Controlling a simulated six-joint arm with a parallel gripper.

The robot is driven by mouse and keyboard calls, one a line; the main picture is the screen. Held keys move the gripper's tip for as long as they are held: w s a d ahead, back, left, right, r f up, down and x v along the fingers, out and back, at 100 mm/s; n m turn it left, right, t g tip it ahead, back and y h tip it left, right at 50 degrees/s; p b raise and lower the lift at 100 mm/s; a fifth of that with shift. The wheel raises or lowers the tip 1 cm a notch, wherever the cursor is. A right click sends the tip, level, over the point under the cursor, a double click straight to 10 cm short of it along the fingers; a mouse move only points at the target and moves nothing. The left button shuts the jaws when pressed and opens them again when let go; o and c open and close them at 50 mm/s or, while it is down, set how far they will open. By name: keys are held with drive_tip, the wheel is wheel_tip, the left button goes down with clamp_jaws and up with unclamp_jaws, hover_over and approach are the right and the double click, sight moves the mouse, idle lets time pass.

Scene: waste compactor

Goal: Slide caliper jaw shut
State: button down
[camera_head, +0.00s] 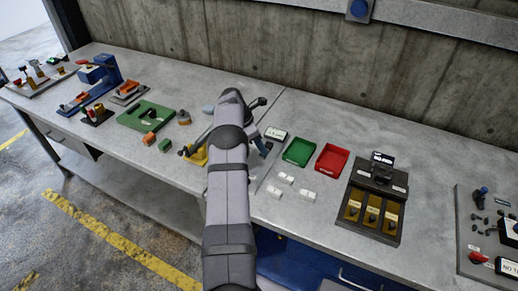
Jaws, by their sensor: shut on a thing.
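My arm (229,185) reaches up over the middle of the bench and hides what lies behind it. My gripper's fingertips are hidden behind the arm, so their hold and contact do not show. A yellow piece (198,157) shows at the left edge of my arm, with a slim grey bar (200,139) slanting above it. This may be part of the caliper and its stand, but I cannot tell. A blue-grey part (263,146) shows just right of the arm. The caliper's jaw and its gap cannot be made out.
Right of the arm are a green tray (299,151), a red tray (331,159), several small white blocks (287,179) and a dark box with yellow slots (376,197). Left are a green board (147,115) and a blue press (103,73). A concrete wall (330,65) stands behind.

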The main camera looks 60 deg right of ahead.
drive_tip(key=shift+d+r, duration=0.15)
drive_tip(key=shift+d, duration=0.1)
drive_tip(key=c, duration=1.8)
unclamp_jaws()
drive_tip(key=shift+c, duration=0.2)
drive_tip(key=shift+o, duration=1.1)
drive_tip(key=shift+w+a+r+b, duration=0.25)
drive_tip(key=shift+r+b, duration=0.2)
drive_tip(key=shift+r, duration=0.15)
drive_tip(key=shift+b+v, duration=0.85)
drive_tip(key=shift+v, duration=2.1)
drive_tip(key=shift+s+d, duration=0.1)
